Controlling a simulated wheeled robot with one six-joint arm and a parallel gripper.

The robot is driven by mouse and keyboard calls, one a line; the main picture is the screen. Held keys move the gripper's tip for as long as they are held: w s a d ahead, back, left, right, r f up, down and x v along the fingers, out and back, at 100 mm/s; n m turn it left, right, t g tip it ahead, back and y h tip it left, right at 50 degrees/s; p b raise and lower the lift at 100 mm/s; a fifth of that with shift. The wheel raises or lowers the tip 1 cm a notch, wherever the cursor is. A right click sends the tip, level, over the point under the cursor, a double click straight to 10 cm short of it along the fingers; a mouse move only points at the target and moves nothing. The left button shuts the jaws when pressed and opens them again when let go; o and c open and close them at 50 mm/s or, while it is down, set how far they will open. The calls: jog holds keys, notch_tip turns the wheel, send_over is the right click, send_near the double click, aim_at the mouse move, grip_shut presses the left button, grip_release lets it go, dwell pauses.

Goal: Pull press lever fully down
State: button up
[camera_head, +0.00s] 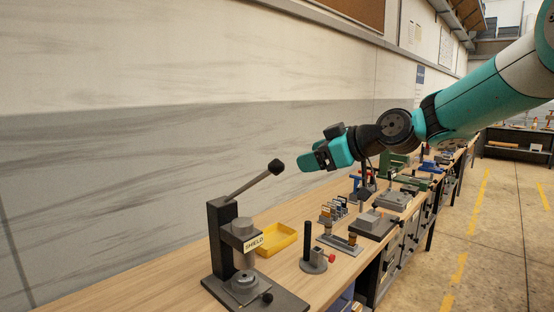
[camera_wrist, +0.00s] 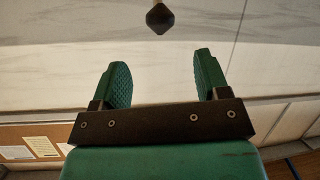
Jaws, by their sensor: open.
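The press (camera_head: 222,240) is a dark upright column on a dark base, with a grey ram marked SHIELD. Its lever (camera_head: 252,184) slants up to the right and ends in a black knob (camera_head: 277,166). My gripper (camera_head: 306,165) is at the end of my teal arm, a little right of the knob and apart from it. In the wrist view the knob (camera_wrist: 160,18) shows at the top, beyond the fingertips and about midway between them. My gripper (camera_wrist: 163,72) has its two green fingers apart, with nothing between them.
A yellow tray (camera_head: 277,239) sits on the wooden bench (camera_head: 153,264) right of the press. A dark post stand (camera_head: 310,256) and several fixtures stand further along the bench. The wall (camera_head: 120,150) runs behind. Open floor (camera_head: 500,240) lies to the right.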

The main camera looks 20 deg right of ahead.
aim_at(282, 165)
jog(key=p+x, duration=0.4)
jog(key=x, duration=0.7)
jog(key=shift+w+p, duration=0.1)
jog(key=shift+p, duration=0.2)
